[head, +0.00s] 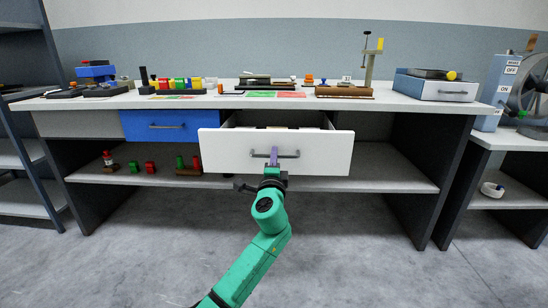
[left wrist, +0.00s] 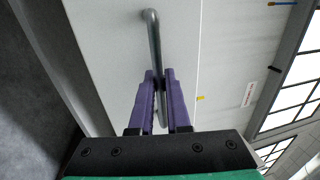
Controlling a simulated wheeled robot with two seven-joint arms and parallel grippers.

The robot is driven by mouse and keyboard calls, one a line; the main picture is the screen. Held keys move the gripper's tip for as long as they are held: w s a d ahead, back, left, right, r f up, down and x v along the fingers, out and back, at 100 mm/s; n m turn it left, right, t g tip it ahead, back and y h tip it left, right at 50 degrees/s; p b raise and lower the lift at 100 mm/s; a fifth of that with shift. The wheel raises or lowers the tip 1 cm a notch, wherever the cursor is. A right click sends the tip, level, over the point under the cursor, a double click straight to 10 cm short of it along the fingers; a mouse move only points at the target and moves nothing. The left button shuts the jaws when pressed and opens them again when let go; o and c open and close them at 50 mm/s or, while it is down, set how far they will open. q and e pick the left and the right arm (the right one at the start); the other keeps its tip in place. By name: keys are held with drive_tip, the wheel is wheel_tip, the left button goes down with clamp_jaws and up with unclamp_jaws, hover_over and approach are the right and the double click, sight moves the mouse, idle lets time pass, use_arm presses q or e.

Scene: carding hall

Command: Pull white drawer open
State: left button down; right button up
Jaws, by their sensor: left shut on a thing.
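The white drawer (head: 325,154) stands pulled out from under the worktop, and part of its open inside shows behind its front. Its grey bar handle (head: 290,155) runs across the middle of the front. My left gripper (head: 274,156) is at the handle, with its purple fingers shut on the bar. In the left wrist view, the left gripper (left wrist: 160,80) has its fingers on either side of the handle (left wrist: 152,35), against the white drawer front (left wrist: 105,50). The right gripper is in neither view.
A closed blue drawer (head: 150,125) is to the left of the white one. The worktop (head: 220,102) carries many small items. Red and green things stand on the lower shelf (head: 385,172). A shelf rack (head: 50,130) is at far left. The floor in front is clear.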

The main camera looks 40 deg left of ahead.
use_arm(q)
drive_tip(key=shift+s+d, duration=0.1)
drive_tip(key=c, duration=1.2)
unclamp_jaws()
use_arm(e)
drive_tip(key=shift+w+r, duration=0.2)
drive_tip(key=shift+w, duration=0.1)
use_arm(q)
drive_tip(key=shift+o, duration=0.2)
drive_tip(key=v, duration=1.4)
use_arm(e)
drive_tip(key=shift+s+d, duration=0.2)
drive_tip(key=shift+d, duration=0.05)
use_arm(q)
drive_tip(key=shift+s+d, duration=0.1)
